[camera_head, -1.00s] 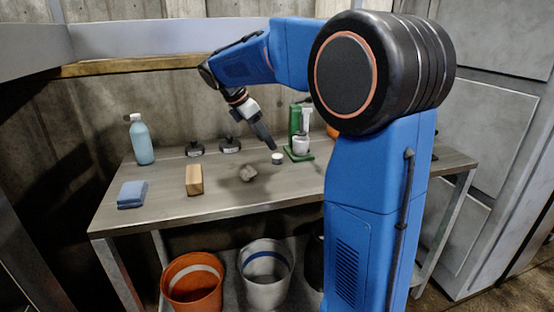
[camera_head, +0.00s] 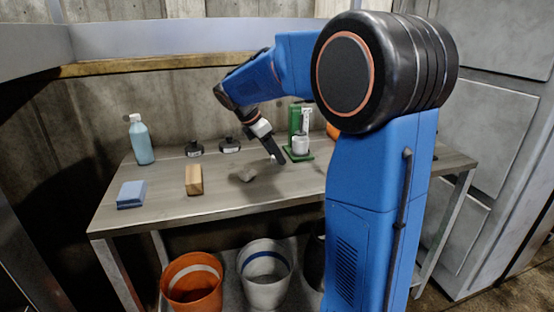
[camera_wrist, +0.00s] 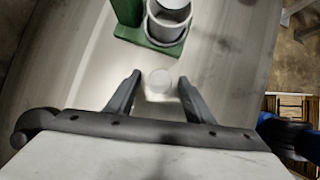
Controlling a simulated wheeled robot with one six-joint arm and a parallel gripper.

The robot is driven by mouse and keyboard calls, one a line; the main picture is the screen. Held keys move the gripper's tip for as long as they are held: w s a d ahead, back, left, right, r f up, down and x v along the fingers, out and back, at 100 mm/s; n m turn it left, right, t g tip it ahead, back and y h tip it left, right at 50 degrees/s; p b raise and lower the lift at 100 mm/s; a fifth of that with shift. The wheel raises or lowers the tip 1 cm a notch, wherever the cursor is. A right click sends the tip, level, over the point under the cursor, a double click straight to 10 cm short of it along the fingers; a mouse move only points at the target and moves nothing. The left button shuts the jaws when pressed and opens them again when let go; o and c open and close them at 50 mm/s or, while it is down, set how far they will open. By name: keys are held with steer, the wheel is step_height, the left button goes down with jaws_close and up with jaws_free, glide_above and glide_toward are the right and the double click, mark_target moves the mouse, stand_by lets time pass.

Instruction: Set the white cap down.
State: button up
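The small white cap (camera_wrist: 160,80) shows in the wrist view as a pale round disc between the two fingers of my gripper (camera_wrist: 159,78). A gap shows on each side of the cap, so the open fingers stand around it without visible contact. In the head view my gripper (camera_head: 277,159) is low over the table, left of the green stand. Only a sliver of the cap (camera_head: 272,158) shows there, the rest hidden by the fingers. I cannot tell exactly how the cap meets the tabletop.
The green stand (camera_head: 296,134) with a light cup (camera_head: 300,145) is close beside my gripper. On the table (camera_head: 220,204) are a blue bottle (camera_head: 143,142), two dark-bodied items, a wooden block (camera_head: 194,180) and a blue sponge (camera_head: 131,195). Buckets stand below.

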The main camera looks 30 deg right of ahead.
steer(key=c, duration=1)
steer(key=shift+o, duration=0.2)
step_height(320, 180, up, 10)
